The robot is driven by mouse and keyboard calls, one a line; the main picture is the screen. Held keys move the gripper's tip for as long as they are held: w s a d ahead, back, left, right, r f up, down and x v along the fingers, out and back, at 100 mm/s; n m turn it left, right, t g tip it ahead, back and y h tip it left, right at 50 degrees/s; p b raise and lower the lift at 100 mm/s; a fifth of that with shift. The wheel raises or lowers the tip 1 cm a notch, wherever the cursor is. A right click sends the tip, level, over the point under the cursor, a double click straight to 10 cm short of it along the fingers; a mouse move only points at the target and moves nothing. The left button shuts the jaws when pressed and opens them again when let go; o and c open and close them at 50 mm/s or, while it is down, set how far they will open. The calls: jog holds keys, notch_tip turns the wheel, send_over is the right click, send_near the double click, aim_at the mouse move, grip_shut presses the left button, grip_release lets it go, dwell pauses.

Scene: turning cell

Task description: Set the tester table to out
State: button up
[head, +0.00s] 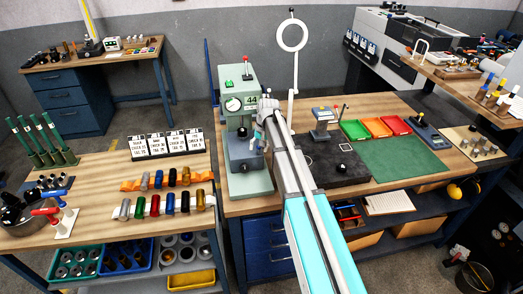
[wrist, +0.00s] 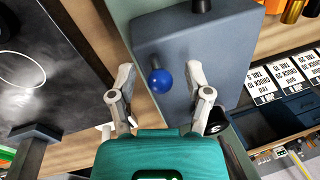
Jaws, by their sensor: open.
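The green tester (head: 240,128) stands on the middle bench, with a dial and a "44" label on its head. Its blue-grey table block (head: 246,166) sits low on the green base, partly hidden by my arm. In the wrist view the block (wrist: 195,55) fills the upper middle, and a blue ball knob (wrist: 161,80) stands out from its face. My gripper (wrist: 158,76) is open, with one finger on each side of the knob and space between. Whether the fingertips are level with the knob in depth I cannot tell. In the head view my gripper is mostly hidden beside the tester.
A dark stone plate (head: 335,163) lies right of the tester, with red, orange and green trays (head: 375,127) behind it. Coloured cylinders (head: 165,200) and number cards (head: 165,142) stand on the left bench. A tall ring stand (head: 291,70) rises behind my arm.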

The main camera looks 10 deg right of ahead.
dwell(0.3)
grip_shut()
jog(key=s, duration=1.4)
jog(key=shift+s, duration=0.25)
jog(key=shift+f, duration=0.1)
jog(key=shift+c, duration=0.2)
grip_release()
jog(key=shift+s, duration=0.1)
jog(key=shift+o, duration=0.2)
